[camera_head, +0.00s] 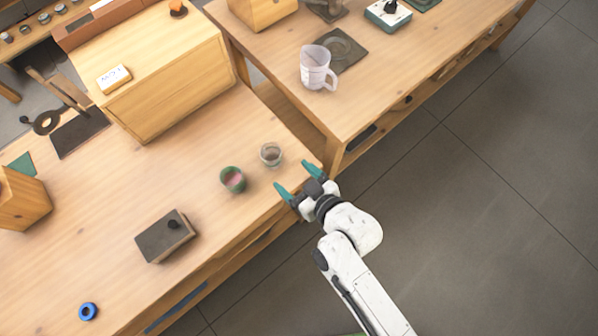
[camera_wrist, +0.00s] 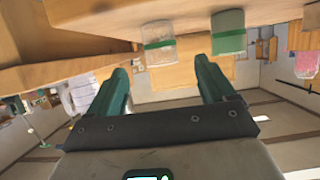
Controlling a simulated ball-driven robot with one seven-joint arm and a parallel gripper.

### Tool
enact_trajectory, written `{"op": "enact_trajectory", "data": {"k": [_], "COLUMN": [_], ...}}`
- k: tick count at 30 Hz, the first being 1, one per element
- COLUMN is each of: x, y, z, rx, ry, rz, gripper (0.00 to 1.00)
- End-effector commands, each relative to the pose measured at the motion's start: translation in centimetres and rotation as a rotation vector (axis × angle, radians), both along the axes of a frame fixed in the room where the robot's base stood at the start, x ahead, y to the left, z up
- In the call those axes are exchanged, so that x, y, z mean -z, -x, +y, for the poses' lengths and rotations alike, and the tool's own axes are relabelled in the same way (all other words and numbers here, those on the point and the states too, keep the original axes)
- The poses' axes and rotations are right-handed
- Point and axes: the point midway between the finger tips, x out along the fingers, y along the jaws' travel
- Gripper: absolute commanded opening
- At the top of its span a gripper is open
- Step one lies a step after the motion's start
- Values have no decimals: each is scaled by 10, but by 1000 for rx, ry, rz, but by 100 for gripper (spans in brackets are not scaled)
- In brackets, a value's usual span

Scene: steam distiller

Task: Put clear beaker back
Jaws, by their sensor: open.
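A small clear beaker (camera_head: 271,154) stands upright near the front edge of the left wooden table (camera_head: 110,235). In the wrist view, which looks upside down, the clear beaker (camera_wrist: 158,45) has a green band and shows ahead, roughly between the fingers. My gripper (camera_head: 296,178) is open and empty at the table edge, apart from the beaker. Its two teal fingers point toward the beaker side; they also show in the wrist view (camera_wrist: 162,68). A green cup (camera_head: 233,179) with pinkish contents stands beside the beaker, to its left and nearer me.
A translucent jug (camera_head: 318,67) stands on the right table, by a dark square mat (camera_head: 344,50). A dark-topped box (camera_head: 165,236) and a blue ring (camera_head: 88,311) lie on the left table. A large wooden cabinet (camera_head: 165,75) stands behind. Tabletop around the beaker is mostly clear.

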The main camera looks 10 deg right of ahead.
Motion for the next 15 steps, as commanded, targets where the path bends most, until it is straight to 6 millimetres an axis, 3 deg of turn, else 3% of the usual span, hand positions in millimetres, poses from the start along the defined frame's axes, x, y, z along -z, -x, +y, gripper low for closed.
{"op": "enact_trajectory", "data": {"k": [15], "x": [-5], "y": [9], "z": [-12], "rx": [6], "ry": [11], "rz": [19], "gripper": [83]}}
